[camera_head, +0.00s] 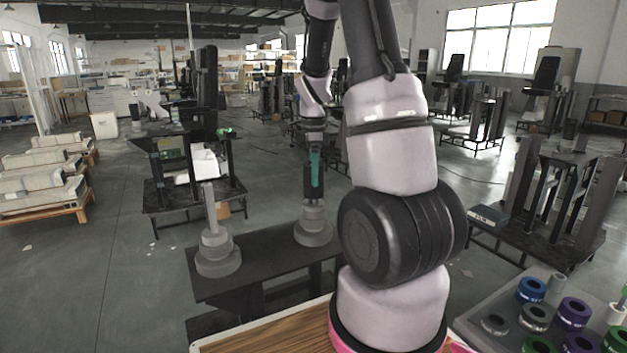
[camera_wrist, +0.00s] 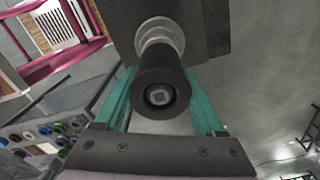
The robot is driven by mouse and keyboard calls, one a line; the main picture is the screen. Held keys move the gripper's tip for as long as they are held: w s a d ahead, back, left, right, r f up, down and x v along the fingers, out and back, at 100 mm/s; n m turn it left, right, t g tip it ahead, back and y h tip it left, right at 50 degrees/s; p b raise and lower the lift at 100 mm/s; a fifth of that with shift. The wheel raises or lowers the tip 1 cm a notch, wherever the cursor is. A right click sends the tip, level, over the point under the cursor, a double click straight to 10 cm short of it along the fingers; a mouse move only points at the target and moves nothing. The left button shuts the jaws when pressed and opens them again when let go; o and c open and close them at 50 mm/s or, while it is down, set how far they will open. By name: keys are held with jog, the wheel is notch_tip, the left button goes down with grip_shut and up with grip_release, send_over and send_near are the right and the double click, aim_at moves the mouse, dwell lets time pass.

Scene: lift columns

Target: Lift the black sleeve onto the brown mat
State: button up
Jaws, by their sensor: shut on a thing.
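My gripper (camera_head: 315,172), with teal fingers, points down over the right grey stepped post (camera_head: 313,234) on a dark table. In the wrist view, the fingers of my gripper (camera_wrist: 163,118) are shut on the sides of the black sleeve (camera_wrist: 160,72). The sleeve's open end faces the camera, and a grey square tip shows inside it. The grey stepped base of the post (camera_wrist: 158,30) shows just beyond the sleeve. The sleeve looks upright and in line with the post. A brown wood-grained surface (camera_head: 275,335) lies at the bottom; I cannot tell if it is the mat.
A second grey stepped post (camera_head: 217,252) stands on the dark table (camera_head: 265,262) to the left. A grey tray (camera_head: 485,340) with several coloured rings lies at the lower right. My arm hides much of the middle. Open floor lies left of the table.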

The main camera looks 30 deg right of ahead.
notch_tip(320, 180, up, 16)
dwell(0.5)
jog(key=shift+r, duration=0.65)
dwell(0.4)
notch_tip(320, 180, up, 14)
dwell(2.6)
jog(key=shift+r, duration=0.1)
